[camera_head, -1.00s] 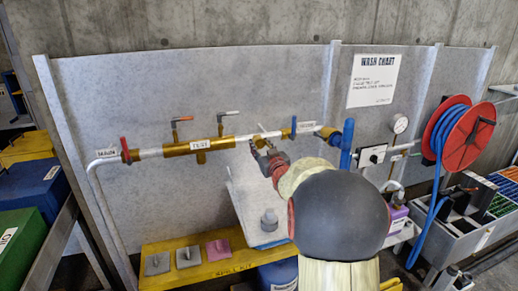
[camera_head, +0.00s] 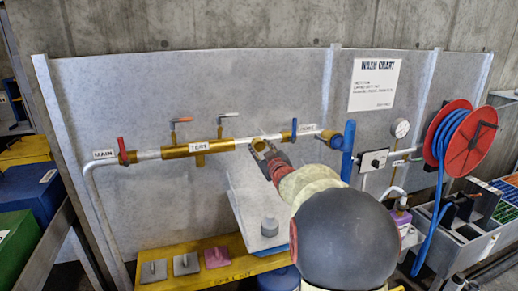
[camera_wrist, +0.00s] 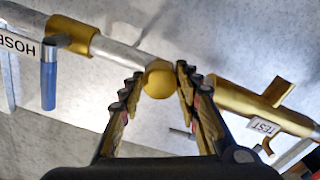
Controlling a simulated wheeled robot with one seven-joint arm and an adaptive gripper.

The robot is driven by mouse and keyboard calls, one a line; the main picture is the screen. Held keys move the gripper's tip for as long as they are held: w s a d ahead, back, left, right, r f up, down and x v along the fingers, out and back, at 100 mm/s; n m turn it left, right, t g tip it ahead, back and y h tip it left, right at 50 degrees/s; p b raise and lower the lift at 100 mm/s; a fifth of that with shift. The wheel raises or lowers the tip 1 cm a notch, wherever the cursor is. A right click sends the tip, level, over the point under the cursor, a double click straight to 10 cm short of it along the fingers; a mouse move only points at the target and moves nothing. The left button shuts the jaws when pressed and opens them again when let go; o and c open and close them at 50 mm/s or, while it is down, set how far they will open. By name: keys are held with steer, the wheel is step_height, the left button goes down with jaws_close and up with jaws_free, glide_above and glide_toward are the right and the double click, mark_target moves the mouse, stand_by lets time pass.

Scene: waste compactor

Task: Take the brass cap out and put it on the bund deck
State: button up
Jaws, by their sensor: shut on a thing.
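The round brass cap (camera_wrist: 159,79) sits on the grey pipe line between the two fingertips of my gripper (camera_wrist: 158,88) in the wrist view. In the head view the cap (camera_head: 259,144) shows as a small gold round on the pipe, right of the TEST section. My gripper (camera_head: 266,152) is shut on it from the front right. I cannot tell whether the cap is still seated in its fitting. A low yellow deck (camera_head: 258,265), likely the bund deck, is below the pipe, with flat grey and pink pieces on it and a label like "SPILL KIT".

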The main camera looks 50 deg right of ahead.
steer(key=shift+f+n+b, duration=0.15)
steer(key=shift+n+b, duration=0.55)
steer(key=shift+n, duration=1.6)
steer(key=shift+n, duration=0.6)
steer(key=n, duration=0.3)
steer(key=shift+n, duration=0.4)
steer(key=o, duration=1.4)
steer(key=shift+c, duration=0.2)
steer(key=shift+c, duration=0.4)
